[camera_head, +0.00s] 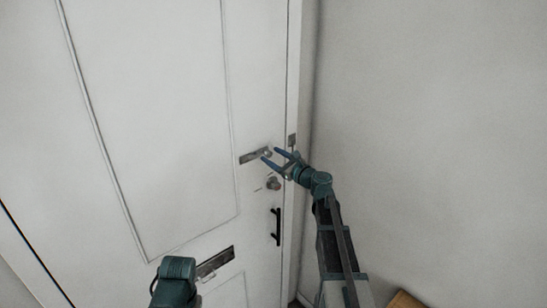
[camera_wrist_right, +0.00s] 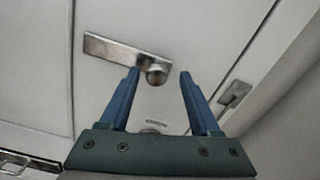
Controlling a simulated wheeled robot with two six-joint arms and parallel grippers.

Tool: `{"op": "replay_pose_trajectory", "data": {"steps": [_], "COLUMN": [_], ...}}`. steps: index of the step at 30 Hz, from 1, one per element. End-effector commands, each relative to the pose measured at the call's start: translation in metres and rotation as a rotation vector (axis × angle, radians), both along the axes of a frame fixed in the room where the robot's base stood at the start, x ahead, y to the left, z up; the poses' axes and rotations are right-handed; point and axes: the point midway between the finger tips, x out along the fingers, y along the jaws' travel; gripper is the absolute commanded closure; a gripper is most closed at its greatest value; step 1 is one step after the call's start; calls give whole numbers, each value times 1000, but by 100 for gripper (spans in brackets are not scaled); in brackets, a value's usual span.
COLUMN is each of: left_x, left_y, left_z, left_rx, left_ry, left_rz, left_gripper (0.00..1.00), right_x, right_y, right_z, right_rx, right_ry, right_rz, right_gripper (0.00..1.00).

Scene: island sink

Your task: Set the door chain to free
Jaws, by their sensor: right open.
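The door chain's metal track plate (camera_head: 254,157) is fixed to the white door (camera_head: 180,110) near its right edge. In the right wrist view the plate (camera_wrist_right: 110,50) runs to a round metal knob (camera_wrist_right: 156,74) at its right end. A small metal bracket (camera_head: 292,140) sits on the frame beside the door; it also shows in the right wrist view (camera_wrist_right: 235,93). My right gripper (camera_head: 271,157) is open at the plate's right end, and the knob shows between its blue fingers (camera_wrist_right: 158,80). I cannot tell whether they touch it. No chain links can be made out.
A round lock (camera_head: 273,184) and a black pull handle (camera_head: 276,227) are on the door below the plate. A letter slot (camera_head: 214,262) is lower left. A grey wall (camera_head: 430,120) stands close on the right. A wooden piece (camera_head: 404,300) shows at the bottom right.

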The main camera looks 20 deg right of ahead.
Motion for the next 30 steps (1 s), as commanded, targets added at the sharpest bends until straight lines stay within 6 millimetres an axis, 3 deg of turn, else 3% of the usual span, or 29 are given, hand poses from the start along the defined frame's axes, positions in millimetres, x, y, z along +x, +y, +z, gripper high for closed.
{"op": "replay_pose_trajectory", "data": {"steps": [5, 18, 24, 30], "left_x": [0, 0, 0, 0], "left_y": [0, 0, 0, 0], "left_z": [0, 0, 0, 0], "left_rx": [0, 0, 0, 0], "left_ry": [0, 0, 0, 0], "left_rz": [0, 0, 0, 0], "left_gripper": [50, 50, 50, 50], "right_x": [-22, -106, -125, -129], "right_y": [-7, -38, -45, -47], "right_z": [0, 0, 0, 0], "right_rx": [0, 0, 0, 0], "right_ry": [0, 0, 0, 0], "right_rz": [-3, -4, -3, -1], "right_gripper": [36, 36, 36, 36]}}
